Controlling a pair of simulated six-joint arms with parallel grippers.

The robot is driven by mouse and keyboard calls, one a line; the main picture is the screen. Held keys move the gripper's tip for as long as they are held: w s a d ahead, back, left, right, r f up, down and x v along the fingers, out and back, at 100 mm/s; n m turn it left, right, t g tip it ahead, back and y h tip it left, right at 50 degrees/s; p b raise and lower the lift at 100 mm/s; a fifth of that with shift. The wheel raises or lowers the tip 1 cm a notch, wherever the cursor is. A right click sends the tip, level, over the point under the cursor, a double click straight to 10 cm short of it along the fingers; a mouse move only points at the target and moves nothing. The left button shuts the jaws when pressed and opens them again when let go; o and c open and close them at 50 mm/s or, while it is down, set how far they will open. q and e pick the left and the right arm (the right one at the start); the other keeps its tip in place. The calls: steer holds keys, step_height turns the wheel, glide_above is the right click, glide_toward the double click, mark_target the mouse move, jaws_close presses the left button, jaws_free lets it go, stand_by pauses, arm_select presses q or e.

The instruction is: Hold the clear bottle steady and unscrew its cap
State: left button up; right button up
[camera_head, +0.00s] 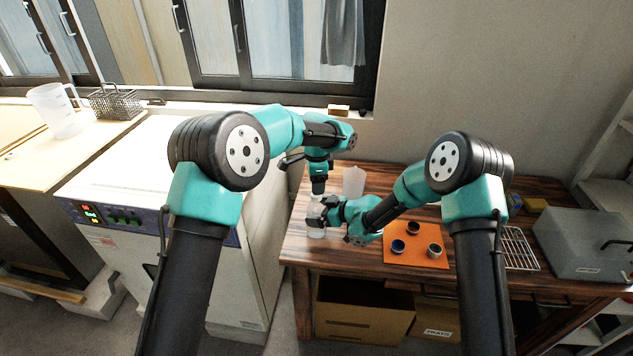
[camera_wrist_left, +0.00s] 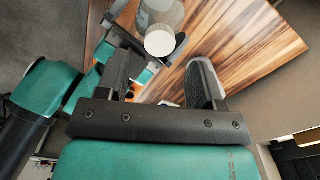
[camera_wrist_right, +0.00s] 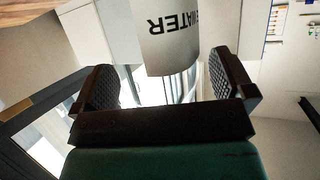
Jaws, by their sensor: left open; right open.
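The clear bottle (camera_head: 316,232) stands near the left end of the wooden table, partly hidden by my right gripper. The right wrist view shows its body (camera_wrist_right: 180,30) with black "WATER" lettering, upside down. Its round white cap (camera_wrist_left: 160,43) shows in the left wrist view. My right gripper (camera_head: 318,210) lies level at the bottle; in its wrist view (camera_wrist_right: 163,85) the fingers are open, with the bottle just beyond and between them. My left gripper (camera_head: 318,190) points down above the bottle, open; in its wrist view (camera_wrist_left: 163,80) the cap is beyond the fingertips, not touched.
A white translucent jug (camera_head: 354,180) stands close behind the bottle. An orange mat (camera_head: 412,258) with three small cups lies to the right. A wire rack (camera_head: 519,250) and a grey box (camera_head: 580,243) are farther right. A white oven (camera_head: 200,265) stands left of the table.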

steer(key=v, duration=1.7)
steer(key=shift+s, duration=0.15)
arm_select(q)
steer(key=o, duration=0.7)
steer(key=shift+o, duration=0.2)
steer(key=shift+f, duration=0.1)
arm_select(e)
steer(key=shift+d+f, duration=0.15)
